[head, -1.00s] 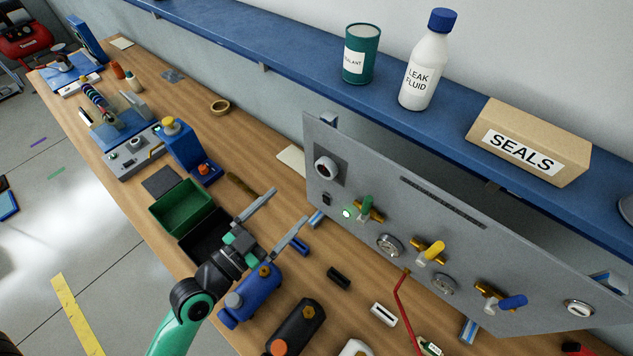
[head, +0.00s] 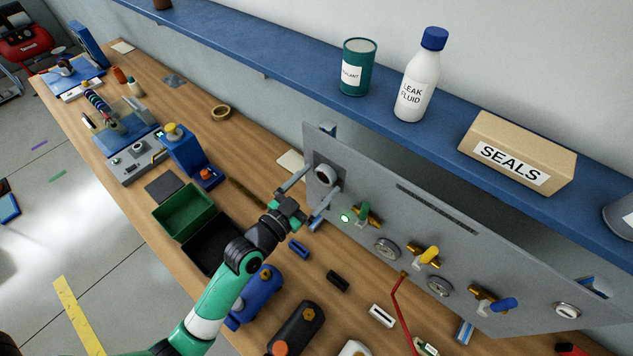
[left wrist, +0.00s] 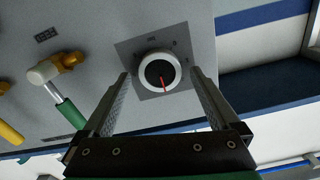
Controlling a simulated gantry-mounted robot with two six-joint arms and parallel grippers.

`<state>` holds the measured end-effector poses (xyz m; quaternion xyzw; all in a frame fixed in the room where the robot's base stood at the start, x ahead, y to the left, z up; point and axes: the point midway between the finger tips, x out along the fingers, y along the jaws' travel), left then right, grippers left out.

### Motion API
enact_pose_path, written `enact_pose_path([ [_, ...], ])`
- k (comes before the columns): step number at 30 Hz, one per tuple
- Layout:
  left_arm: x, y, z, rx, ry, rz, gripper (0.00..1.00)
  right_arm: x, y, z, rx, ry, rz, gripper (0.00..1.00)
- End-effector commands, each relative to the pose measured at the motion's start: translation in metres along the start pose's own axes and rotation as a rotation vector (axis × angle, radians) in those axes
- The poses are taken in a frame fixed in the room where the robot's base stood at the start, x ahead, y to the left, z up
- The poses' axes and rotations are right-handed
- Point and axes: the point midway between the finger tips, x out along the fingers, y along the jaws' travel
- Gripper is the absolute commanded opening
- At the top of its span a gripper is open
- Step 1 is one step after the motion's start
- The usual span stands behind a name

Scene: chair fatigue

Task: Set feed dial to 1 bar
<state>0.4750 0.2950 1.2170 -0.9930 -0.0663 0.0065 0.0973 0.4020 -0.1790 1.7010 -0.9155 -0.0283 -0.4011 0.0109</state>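The feed dial (head: 325,174) is a round knob with a white rim and dark face at the left end of the grey panel (head: 400,225). In the left wrist view the dial (left wrist: 160,73) shows a red pointer toward the bottom of the picture; its scale marks are too small to read. My left gripper (head: 312,190) is open at the dial. In the left wrist view its two fingers (left wrist: 160,95) stand on either side of the dial, with gaps between them and the rim. My right gripper is not in view.
Gauges and yellow and blue valves follow along the panel. The blue shelf (head: 290,75) overhangs behind. Bins and cylinders stand on the bench below.

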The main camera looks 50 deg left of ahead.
Motion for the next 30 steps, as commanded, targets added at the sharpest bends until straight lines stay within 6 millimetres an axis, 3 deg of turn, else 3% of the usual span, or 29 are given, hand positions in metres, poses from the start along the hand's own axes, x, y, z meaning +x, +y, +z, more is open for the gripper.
enact_pose_path([
  [2, -0.0002, 0.0000, 0.0000, 0.000, 0.000, 0.000, 0.79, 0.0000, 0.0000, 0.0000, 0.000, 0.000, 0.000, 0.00],
  [13, -0.0004, 0.0000, -0.0001, 0.000, 0.000, 0.000, 0.13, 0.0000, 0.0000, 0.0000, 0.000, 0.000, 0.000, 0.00],
  [23, -0.0004, -0.0001, -0.0005, -0.042, 0.000, 0.001, 0.13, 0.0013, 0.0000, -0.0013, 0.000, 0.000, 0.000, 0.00],
  [30, -0.0004, -0.0006, -0.0012, -0.172, -0.001, 0.000, 0.13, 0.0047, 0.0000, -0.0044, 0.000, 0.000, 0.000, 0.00],
])
